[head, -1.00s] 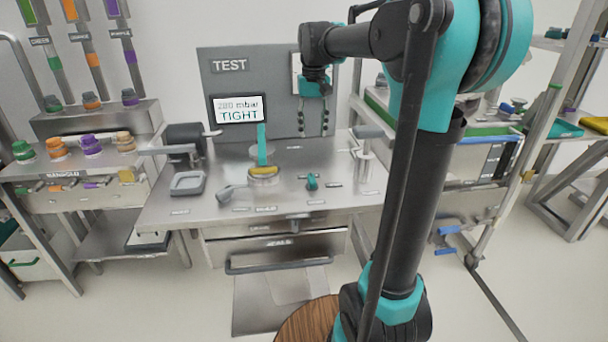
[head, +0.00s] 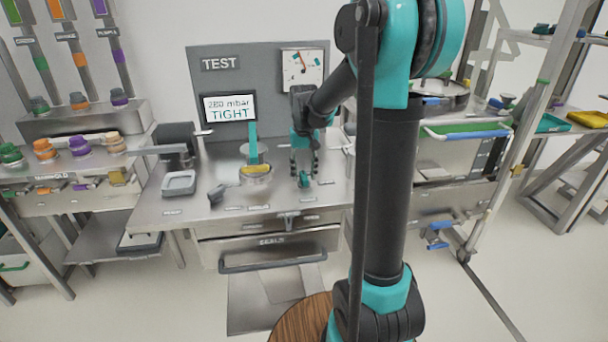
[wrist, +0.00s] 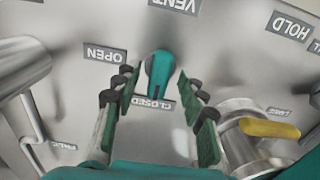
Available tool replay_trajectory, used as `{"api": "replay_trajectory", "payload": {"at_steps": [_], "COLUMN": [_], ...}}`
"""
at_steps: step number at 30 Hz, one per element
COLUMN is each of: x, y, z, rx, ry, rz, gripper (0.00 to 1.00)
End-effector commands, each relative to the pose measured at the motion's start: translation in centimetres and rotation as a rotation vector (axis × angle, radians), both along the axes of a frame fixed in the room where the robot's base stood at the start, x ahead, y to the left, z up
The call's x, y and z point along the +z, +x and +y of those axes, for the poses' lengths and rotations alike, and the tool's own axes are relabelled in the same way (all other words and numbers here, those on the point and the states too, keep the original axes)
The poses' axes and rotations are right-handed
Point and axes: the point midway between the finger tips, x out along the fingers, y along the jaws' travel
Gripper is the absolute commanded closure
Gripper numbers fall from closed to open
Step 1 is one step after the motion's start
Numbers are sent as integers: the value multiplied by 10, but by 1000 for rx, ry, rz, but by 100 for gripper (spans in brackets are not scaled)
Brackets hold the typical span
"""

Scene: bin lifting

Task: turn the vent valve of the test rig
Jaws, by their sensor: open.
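The vent valve is a small teal handle (wrist: 160,70) on the steel deck of the test rig (head: 225,65). In the wrist view it lies between the OPEN and CLOSED labels, its narrow end toward CLOSED, with VENT printed beyond it. In the head view it (head: 305,181) is partly hidden by my gripper (head: 304,168). My gripper is open, its fingers pointing down over the valve. In the wrist view the green finger pads (wrist: 161,100) stand on either side of the handle, apparently apart from it. The rig's screen (head: 230,108) reads 280 mbar TIGHT.
A round fixture with a yellow part (head: 256,170) stands left of the valve; in the wrist view its yellow lever (wrist: 270,128) is close to the right finger. A grey tray (head: 180,183) lies farther left. A dial gauge (head: 303,68) hangs on the panel behind.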

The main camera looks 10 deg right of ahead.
Motion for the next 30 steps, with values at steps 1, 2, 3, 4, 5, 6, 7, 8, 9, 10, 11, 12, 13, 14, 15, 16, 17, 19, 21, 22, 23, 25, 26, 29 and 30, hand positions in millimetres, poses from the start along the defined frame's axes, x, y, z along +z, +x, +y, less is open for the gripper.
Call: {"api": "replay_trajectory", "payload": {"at_steps": [1, 2, 3, 4, 5, 6, 7, 8, 9, 10, 11, 12, 13, 14, 15, 16, 17, 19, 21, 22, 23, 25, 26, 29, 30], "x": [-3, -5, -6, -7, -8, -8, -8, -8, -8, -8, -8, -8, -8, -8, -8, -8, -8, -8, -8, -8, -8, -8, -8, -8, -8], "y": [0, 0, 0, 0, 0, 0, 0, 0, 0, 0, 0, 0, 0, 0, 0, 0, 0, 0, 0, 0, 0, 0, 0, 0, 0], "z": [0, 0, 0, 0, 0, 0, 0, 0, 0, 0, 0, 0, 0, 0, 0, 0, 0, 0, 0, 0, 0, 0, 0, 0, 0], "rx": [0, 0, 0, 0, 0, 0, 0, 0, 0, 0, 0, 0, 0, 0, 0, 0, 0, 0, 0, 0, 0, 0, 0, -6, -11], "ry": [0, 0, 0, 0, 0, 0, 0, 0, 0, 0, 0, 0, 0, 0, 0, 0, 0, 0, 0, 0, 0, 0, 0, 0, 0], "rz": [0, 0, 0, 0, 0, 0, 0, 0, 0, 0, 0, 0, 0, 0, 0, 0, 0, 0, 0, 0, 0, 0, 0, 0, 0], "gripper": [59, 59, 59, 59, 59, 59, 59, 59, 59, 59, 59, 59, 62, 66, 71, 75, 78, 87, 96, 100, 100, 100, 100, 100, 100]}}
